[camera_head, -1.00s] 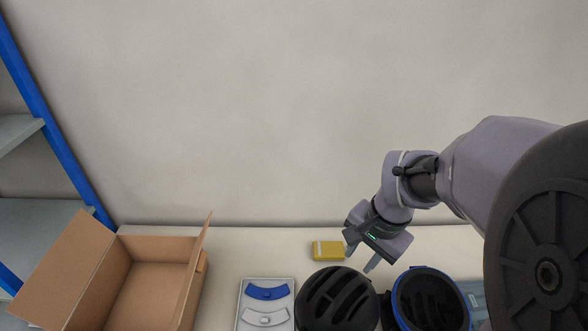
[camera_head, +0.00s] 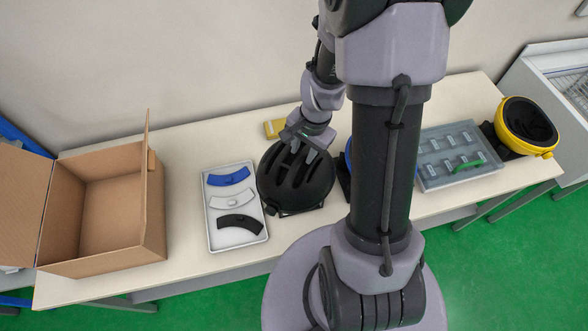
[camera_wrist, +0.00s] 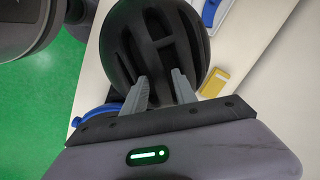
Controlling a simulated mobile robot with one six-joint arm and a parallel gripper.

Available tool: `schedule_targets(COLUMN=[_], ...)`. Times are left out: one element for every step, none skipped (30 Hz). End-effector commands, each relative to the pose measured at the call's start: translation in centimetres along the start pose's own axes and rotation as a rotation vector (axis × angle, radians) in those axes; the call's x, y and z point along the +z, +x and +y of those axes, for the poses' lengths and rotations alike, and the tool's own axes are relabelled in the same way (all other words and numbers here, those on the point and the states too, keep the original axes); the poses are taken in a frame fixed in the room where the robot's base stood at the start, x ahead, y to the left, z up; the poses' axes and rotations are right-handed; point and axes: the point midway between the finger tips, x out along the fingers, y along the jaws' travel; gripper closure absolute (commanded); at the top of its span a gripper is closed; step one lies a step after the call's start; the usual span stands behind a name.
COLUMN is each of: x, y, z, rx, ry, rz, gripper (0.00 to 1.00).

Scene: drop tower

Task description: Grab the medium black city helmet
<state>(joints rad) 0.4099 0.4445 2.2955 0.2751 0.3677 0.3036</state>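The black helmet (camera_head: 290,185) with long vent slots sits on the table between the tray of visor-like parts and my arm. It fills the upper middle of the wrist view (camera_wrist: 150,35). My gripper (camera_head: 303,150) is over the helmet's far edge. In the wrist view its two fingers (camera_wrist: 160,82) are spread apart and overlap the helmet's edge, with no clear grip on it. I cannot tell whether they touch the shell. The helmet's size is not readable.
An open cardboard box (camera_head: 108,215) stands left of the grey tray (camera_head: 235,246). A yellow block (camera_head: 275,128) lies behind the helmet. A blue-rimmed helmet (camera_wrist: 92,118) is close beside, mostly hidden by my arm. A clear-lidded case (camera_head: 440,180) and yellow helmet (camera_head: 526,140) are right.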

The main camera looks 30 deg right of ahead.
Motion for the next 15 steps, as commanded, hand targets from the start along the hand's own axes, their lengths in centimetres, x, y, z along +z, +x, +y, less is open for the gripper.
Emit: schedule_targets(x=[-0.01, -0.01, -0.02, -0.01, -0.02, -0.01, -0.01, -0.01, -0.01, -0.01, -0.01, -0.01, -0.01, -0.01, -0.01], y=[0.09, 0.05, 0.00, -0.02, -0.03, -0.04, -0.04, -0.05, -0.05, -0.05, -0.05, -0.05, -0.05, -0.05, -0.05], z=[-0.02, -0.03, -0.04, -0.04, -0.04, -0.04, -0.04, -0.04, -0.04, -0.04, -0.04, -0.04, -0.04, -0.04, -0.04], rx=[0.000, -0.001, -0.001, -0.001, -0.001, -0.001, -0.001, -0.001, -0.001, -0.001, -0.001, -0.001, -0.001, -0.001, -0.001], ry=[0.000, -0.001, 0.000, 0.000, 0.000, 0.000, 0.000, 0.000, 0.000, 0.000, 0.000, 0.000, 0.000, 0.000, 0.000], rz=[0.000, 0.001, 0.001, 0.001, 0.001, 0.001, 0.001, 0.001, 0.000, 0.000, 0.000, 0.000, 0.000, 0.000, 0.000], gripper=[0.66, 0.66, 0.66, 0.66, 0.66, 0.70, 0.76, 0.82, 0.90, 0.96, 1.00, 1.00, 1.00, 1.00, 1.00])
